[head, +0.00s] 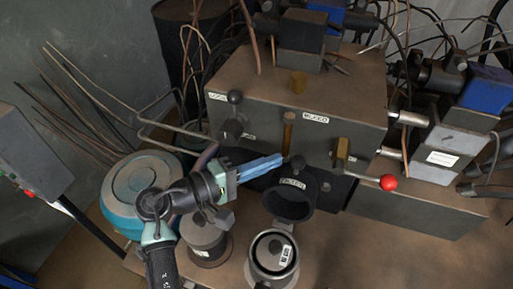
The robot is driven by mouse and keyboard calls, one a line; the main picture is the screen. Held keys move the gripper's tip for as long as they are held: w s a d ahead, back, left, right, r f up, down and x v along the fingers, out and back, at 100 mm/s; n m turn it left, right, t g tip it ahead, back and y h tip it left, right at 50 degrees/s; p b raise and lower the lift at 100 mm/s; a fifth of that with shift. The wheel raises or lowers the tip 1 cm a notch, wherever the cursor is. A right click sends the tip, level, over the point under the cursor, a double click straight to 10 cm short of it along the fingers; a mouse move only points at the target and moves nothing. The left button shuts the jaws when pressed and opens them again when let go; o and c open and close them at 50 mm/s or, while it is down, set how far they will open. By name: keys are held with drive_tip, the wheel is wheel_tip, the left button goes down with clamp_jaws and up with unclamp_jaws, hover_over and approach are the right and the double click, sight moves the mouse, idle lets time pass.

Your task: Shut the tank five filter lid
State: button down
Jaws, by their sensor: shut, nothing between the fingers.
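A dark round filter lid (290,208) with a small pale label at its top edge stands tilted up, its hollow side facing me. The label is too small to read surely. In front of it is an open grey cylindrical filter housing (273,274), with a barcode-labelled piece inside. My gripper (281,160) has blue fingers, shut and empty, pointing right. Its tips are just above and left of the raised lid, in front of the metal tank box; I cannot tell whether they touch anything.
A second grey cylinder (205,243) with a closed top stands left of the open housing. A blue round container (143,188) is behind my arm. The brown metal box (335,105) carries a brass fitting and a red-knobbed lever (388,183) to the right.

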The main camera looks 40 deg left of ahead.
drive_tip(key=shift+x, duration=2.35)
drive_tip(key=shift+s, duration=0.15)
